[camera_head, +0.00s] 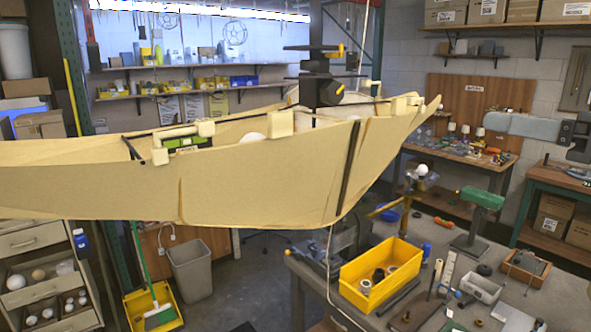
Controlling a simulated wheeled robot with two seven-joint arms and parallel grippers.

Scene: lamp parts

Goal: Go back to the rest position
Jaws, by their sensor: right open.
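My right gripper (578,141) appears to be the dark shape at the far right edge, beside a grey link. It is open, with nothing visible in it, and is partly cut off by the frame. My left gripper is not in view. A large beige, hull-like shell (270,185) fills the upper left and middle, with cream blocks and a green piece along its rim. A black device with yellow parts (322,90) stands over the shell.
A workbench at lower right holds a yellow bin (365,297), a green-topped stand (482,199), a small wooden tray (526,280) and loose tools. A grey waste bin (191,271) and a drawer unit (40,275) stand at left.

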